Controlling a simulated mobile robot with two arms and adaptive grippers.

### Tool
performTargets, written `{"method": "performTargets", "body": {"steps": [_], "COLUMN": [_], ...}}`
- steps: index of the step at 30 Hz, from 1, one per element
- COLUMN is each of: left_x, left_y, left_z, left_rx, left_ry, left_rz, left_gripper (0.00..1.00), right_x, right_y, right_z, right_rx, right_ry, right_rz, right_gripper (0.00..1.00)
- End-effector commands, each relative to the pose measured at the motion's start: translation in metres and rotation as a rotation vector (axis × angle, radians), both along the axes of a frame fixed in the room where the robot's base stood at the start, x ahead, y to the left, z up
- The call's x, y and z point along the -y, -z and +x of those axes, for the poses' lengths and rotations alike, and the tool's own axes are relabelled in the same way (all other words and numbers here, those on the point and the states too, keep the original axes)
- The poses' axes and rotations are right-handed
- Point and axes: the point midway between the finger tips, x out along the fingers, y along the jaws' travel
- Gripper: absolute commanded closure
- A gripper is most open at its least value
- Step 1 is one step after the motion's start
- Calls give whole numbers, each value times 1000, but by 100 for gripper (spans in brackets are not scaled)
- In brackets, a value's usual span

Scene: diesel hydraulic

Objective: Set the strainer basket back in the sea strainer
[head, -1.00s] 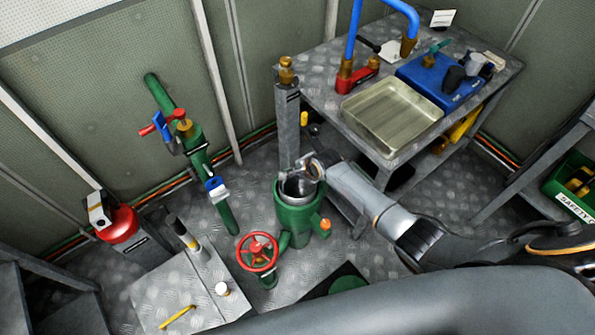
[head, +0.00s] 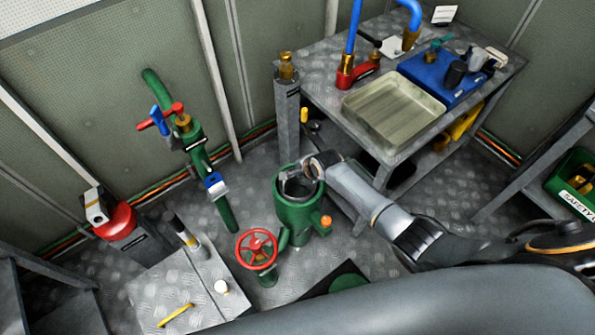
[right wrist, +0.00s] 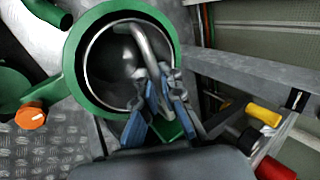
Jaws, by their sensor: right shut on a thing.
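The sea strainer (head: 298,217) is an upright green pot on the floor, open at the top, in the middle of the head view. The metal strainer basket (right wrist: 108,66) is inside its bore, its rim ringed by the green rim (right wrist: 72,75) in the right wrist view. My right gripper (right wrist: 158,78) is shut on the basket's bent rod handle (right wrist: 146,44). In the head view this gripper (head: 297,176) is over the strainer mouth and hides part of the basket. Whether the basket touches bottom cannot be seen. My left gripper is not in view.
A red handwheel (head: 257,249) stands just left of the strainer, and an orange knob (head: 326,220) sticks out on its right. A grey post (head: 288,120) and a workbench with a metal tray (head: 393,112) stand behind. A green disc (head: 349,283) lies on a dark mat in front.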

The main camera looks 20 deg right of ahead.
Motion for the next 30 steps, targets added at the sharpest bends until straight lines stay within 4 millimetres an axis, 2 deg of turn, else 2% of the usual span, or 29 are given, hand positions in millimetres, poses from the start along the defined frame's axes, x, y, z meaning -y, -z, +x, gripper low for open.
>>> {"method": "performTargets", "body": {"steps": [30], "left_x": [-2], "left_y": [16], "left_z": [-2], "left_rx": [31], "left_ry": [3], "left_rz": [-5], "left_gripper": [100], "right_x": [0], "right_y": [27], "right_z": [1], "right_rx": [3], "right_ry": [1], "right_rz": [2], "right_gripper": [100]}}
